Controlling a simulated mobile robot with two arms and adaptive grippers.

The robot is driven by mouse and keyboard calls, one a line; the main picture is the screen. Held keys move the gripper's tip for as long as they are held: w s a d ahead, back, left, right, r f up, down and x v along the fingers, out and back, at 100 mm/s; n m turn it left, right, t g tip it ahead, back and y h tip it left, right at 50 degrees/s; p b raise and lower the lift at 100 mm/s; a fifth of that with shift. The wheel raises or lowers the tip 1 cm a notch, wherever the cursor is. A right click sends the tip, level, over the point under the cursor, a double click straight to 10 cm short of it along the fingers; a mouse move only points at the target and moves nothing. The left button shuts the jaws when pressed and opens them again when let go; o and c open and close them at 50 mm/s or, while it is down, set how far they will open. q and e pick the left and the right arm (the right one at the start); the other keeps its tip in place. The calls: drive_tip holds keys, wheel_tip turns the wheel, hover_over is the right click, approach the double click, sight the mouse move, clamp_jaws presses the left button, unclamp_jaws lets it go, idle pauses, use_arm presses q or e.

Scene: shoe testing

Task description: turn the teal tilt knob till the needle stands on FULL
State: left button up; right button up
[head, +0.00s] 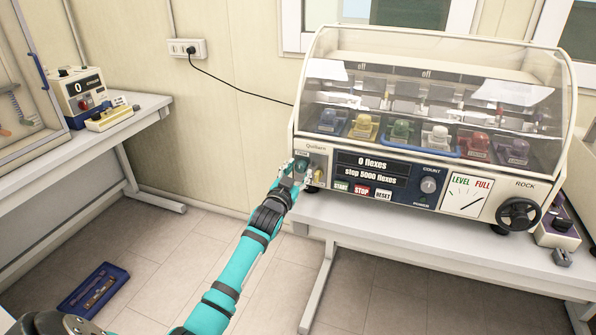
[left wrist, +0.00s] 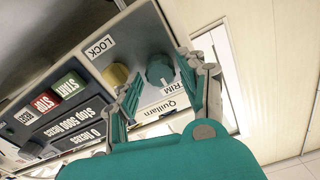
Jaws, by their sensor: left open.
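The teal knob (head: 302,164) is at the left end of the machine's front panel. In the left wrist view the teal knob (left wrist: 160,69) sits beside a label of which "RIM" shows. My left gripper (head: 297,177) is at this panel corner. In the left wrist view its fingers (left wrist: 162,84) are open, one to each side of the teal knob; I cannot tell whether they touch it. A brass knob (left wrist: 116,75) labelled LOCK is beside it. The gauge (head: 467,197), marked LEVEL and FULL, is right of the displays; its thin needle is too small to read surely.
The displays (head: 371,169) read 0 flexes and stop 5000 flexes, above START, STOP and RESET buttons. A black ROCK handwheel (head: 518,214) is at the right. A clear hood (head: 430,90) covers several coloured shoe forms. A blue tray (head: 94,291) lies on the floor.

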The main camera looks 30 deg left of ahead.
use_arm(q)
drive_tip(key=shift+w, duration=0.2)
clamp_jaws()
drive_tip(key=shift+m, duration=0.3)
drive_tip(key=m, duration=0.4)
drive_tip(key=shift+m+p, duration=0.3)
drive_tip(key=m, duration=0.4)
drive_tip(key=shift+f+m, duration=0.1)
drive_tip(key=shift+m, duration=0.6)
